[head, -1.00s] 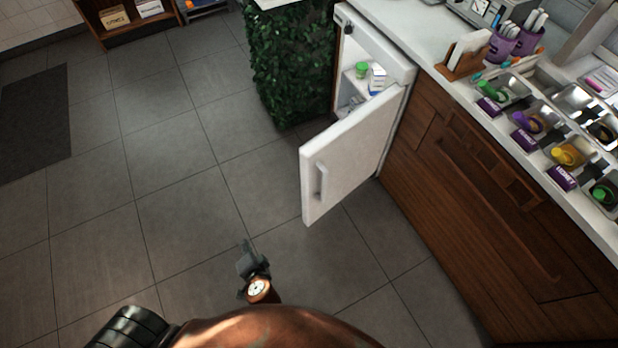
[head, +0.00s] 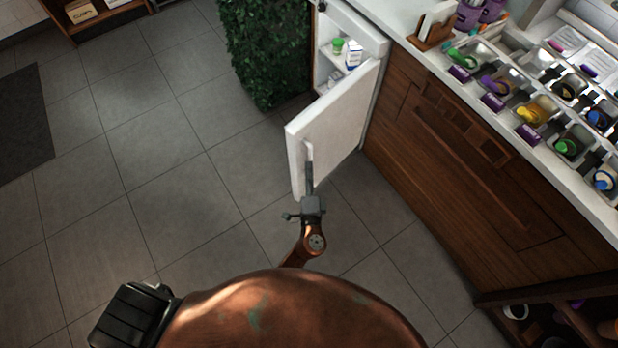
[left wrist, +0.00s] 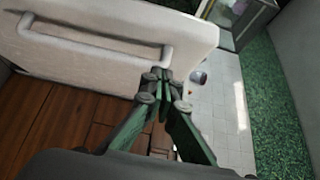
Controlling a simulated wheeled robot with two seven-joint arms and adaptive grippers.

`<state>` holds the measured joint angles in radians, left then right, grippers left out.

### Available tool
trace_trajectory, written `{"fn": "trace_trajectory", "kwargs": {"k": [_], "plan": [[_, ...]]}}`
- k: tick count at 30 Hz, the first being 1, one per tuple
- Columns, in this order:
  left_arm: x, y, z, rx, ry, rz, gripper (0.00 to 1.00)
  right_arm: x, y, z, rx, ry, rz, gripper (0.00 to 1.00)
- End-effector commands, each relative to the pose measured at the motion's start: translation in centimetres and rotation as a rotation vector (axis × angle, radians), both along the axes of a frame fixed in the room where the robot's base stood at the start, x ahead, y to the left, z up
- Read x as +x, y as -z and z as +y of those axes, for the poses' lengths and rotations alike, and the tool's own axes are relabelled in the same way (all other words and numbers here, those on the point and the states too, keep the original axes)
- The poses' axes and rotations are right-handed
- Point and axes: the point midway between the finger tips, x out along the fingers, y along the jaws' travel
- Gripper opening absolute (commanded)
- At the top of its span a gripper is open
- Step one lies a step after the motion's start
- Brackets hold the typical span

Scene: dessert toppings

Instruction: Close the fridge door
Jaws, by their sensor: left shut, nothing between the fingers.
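The white fridge door (head: 325,140) stands open, swung out from the small fridge (head: 352,32) under the counter. Its bar handle (head: 309,158) is on the outer face, near the free edge. My left gripper (head: 309,186) is shut and empty, at the lower end of the handle in the head view. In the left wrist view, the door (left wrist: 120,45) fills the upper left, and the shut fingertips (left wrist: 158,75) are close to one end of the handle (left wrist: 95,40). I cannot tell whether they touch it. My right gripper is not in view.
A green cup (head: 338,45) and a small carton (head: 353,55) sit inside the fridge. A leafy hedge panel (head: 265,50) stands left of the fridge. The wooden counter front (head: 450,150) is to the right.

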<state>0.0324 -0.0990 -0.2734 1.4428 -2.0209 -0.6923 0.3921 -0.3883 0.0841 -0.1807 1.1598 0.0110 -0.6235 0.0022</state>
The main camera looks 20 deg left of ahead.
Motion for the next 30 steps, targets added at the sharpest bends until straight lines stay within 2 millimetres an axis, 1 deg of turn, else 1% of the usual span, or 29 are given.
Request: {"fn": "trace_trajectory", "kwargs": {"k": [1, 5, 6, 9, 13, 18, 30], "plan": [[1.1, 0.0, 0.3, -0.002, -0.001, -0.002, 0.0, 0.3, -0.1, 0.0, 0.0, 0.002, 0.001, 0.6], [3.5, 0.0, 1.2, -0.002, 0.0, -0.001, 0.0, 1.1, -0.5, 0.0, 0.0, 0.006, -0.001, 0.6], [3.6, 0.1, 2.1, 0.001, -0.003, 0.0, 0.0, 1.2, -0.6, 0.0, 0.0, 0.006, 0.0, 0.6], [4.1, 0.0, 3.3, 0.001, -0.002, 0.0, 0.0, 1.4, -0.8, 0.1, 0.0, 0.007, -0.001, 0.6], [4.6, 0.0, 4.4, 0.0, -0.002, 0.001, 0.0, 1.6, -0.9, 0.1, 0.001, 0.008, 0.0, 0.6], [4.8, 0.0, 4.8, -0.001, -0.001, 0.002, 0.0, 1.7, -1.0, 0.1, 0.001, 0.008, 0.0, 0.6], [4.9, 0.0, 4.9, 0.001, 0.005, 0.0, 0.0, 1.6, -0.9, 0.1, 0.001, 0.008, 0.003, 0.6]]}}
